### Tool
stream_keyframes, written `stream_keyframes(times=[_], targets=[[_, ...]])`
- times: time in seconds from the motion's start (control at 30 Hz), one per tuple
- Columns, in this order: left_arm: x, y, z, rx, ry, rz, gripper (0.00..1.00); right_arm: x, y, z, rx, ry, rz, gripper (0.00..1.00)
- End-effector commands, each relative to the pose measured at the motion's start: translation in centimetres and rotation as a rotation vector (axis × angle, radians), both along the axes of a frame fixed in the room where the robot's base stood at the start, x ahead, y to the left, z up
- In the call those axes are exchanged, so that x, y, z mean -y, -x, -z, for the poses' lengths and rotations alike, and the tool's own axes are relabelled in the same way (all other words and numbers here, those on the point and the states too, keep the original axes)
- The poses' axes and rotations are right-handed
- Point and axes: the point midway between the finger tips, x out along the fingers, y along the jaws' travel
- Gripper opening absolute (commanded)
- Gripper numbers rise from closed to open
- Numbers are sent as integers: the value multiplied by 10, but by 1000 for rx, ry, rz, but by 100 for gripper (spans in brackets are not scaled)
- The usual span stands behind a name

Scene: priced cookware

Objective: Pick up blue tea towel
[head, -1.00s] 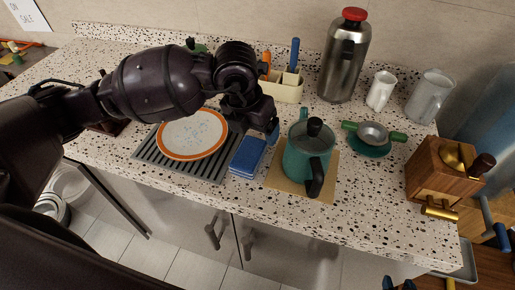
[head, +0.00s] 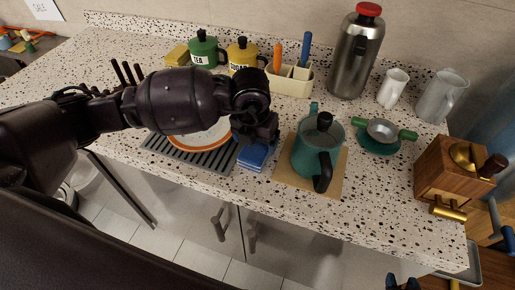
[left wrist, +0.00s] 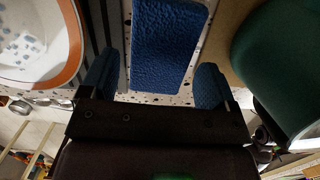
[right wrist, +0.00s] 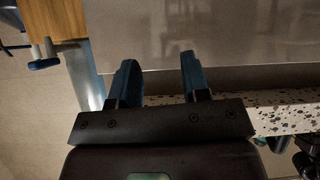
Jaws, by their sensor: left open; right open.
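The blue tea towel (head: 252,157) lies folded on the speckled counter, between the striped drying mat and the teal kettle. My left gripper (head: 262,140) is just above the towel and hides part of it in the head view. In the left wrist view the towel (left wrist: 168,48) lies between and beyond the two open blue-tipped fingers (left wrist: 155,85), and nothing is held. My right gripper (right wrist: 158,80) is open and empty in the right wrist view, low by the counter's front; its fingertips (head: 400,284) show at the bottom edge of the head view.
The teal kettle (head: 306,157) on a tan board (head: 336,180) stands close right of the towel. An orange-rimmed plate (head: 180,142) on the striped mat (head: 205,163) is close left. A utensil holder (head: 290,82) and steel flask (head: 352,60) stand behind.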

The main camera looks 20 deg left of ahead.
Motion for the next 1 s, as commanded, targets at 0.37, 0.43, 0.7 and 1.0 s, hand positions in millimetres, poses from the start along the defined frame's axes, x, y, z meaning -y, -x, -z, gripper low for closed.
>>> stream_keyframes(times=[0.37,0.43,0.7,1.0], targets=[[2,-5,37,-1,0,1,82,1,1,3,-6,1,0,43],[2,-5,37,-1,0,1,82,1,1,3,-6,1,0,43],[2,-5,37,-1,0,0,51,1,1,3,-6,2,-1,43],[2,-5,35,0,0,0,45,1,1,1,-2,2,-1,43]])
